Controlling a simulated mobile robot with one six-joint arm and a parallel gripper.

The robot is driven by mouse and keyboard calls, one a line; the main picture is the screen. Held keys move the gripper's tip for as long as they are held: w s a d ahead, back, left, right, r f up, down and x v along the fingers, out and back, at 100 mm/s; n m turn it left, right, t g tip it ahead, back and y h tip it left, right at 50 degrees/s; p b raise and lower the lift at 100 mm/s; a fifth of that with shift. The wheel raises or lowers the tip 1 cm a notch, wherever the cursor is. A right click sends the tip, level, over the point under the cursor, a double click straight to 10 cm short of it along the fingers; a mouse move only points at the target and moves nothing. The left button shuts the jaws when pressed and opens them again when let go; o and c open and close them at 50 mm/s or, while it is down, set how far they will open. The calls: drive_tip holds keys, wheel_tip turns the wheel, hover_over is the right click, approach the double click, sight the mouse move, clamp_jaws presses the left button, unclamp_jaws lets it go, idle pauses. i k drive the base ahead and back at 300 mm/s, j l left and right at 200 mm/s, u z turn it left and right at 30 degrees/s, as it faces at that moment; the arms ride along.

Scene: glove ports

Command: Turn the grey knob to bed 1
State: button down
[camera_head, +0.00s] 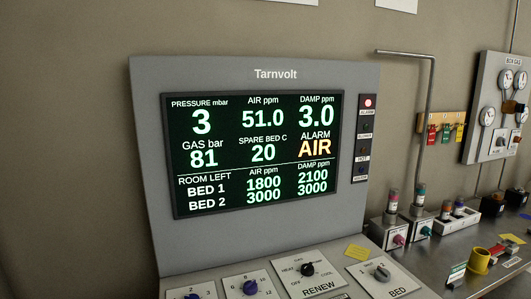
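The grey knob (382,274) sits on a white plate marked BED (398,288) at the bottom of the view, right of centre on the console. Small position marks are printed by the knob, but they are too small to read surely, and I cannot tell which bed it points to. The screen (258,150) above lists BED 1 and BED 2 under ROOM LEFT, and its alarm line reads AIR. My gripper is not in view.
Left of the grey knob is a black knob (307,269) on the RENEW plate, then blue knobs (250,287). A yellow note (357,252) lies behind the BED plate. A red lamp (368,103) is lit. A yellow mug (479,261) stands on the right bench.

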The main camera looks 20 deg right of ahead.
sight(382, 274)
drive_tip(key=z, duration=1.5)
drive_tip(key=i+l+u, duration=0.15)
drive_tip(key=u, duration=0.15)
drive_tip(key=i+l+u, duration=0.1)
drive_tip(key=u, duration=0.2)
drive_tip(key=l, duration=0.1)
